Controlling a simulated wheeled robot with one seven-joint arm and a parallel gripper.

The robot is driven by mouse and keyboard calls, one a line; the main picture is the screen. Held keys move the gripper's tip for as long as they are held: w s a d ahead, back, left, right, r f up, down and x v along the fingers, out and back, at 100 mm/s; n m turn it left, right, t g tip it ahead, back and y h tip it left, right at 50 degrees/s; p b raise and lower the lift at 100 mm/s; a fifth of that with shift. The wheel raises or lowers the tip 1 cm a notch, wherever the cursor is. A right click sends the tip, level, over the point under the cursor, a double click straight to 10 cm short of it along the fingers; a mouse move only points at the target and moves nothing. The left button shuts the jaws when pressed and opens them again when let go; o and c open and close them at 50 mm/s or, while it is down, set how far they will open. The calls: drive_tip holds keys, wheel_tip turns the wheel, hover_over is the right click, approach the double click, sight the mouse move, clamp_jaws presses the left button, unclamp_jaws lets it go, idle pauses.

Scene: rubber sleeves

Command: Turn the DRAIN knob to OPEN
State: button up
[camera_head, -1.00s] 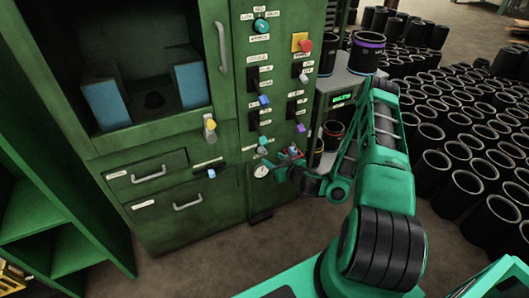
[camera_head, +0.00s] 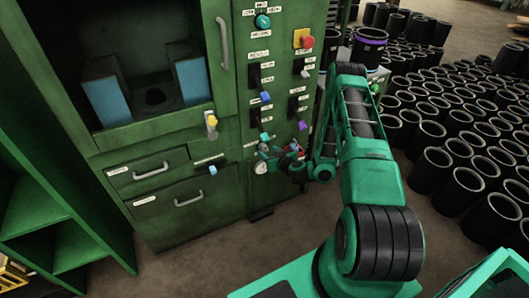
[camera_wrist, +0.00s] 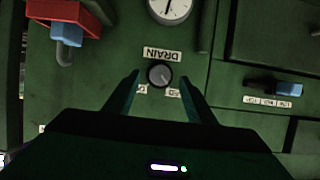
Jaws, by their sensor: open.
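The DRAIN knob (camera_wrist: 159,75) is a small round grey-black dial on the green panel, with its DRAIN label (camera_wrist: 161,55) upside down in the wrist view. Two small labels on its other side are partly covered by my fingers, so I cannot read them fully. My gripper (camera_wrist: 160,78) is open and empty, with one fingertip on each side of the knob in the picture. I cannot tell whether the tips reach around it or stop short. In the head view my gripper (camera_head: 275,153) is at the panel's lower right, and I cannot make out the knob there.
A white round gauge (camera_wrist: 170,8) is close to the knob and also shows in the head view (camera_head: 261,167). A red part with a blue piece (camera_wrist: 67,33) and a blue-tipped switch (camera_wrist: 288,89) flank it. Black sleeves (camera_head: 435,165) crowd the right.

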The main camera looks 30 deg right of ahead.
sight(265, 149)
drive_tip(key=shift+x, duration=1.85)
drive_tip(key=shift+c, duration=0.3)
drive_tip(key=c, duration=1)
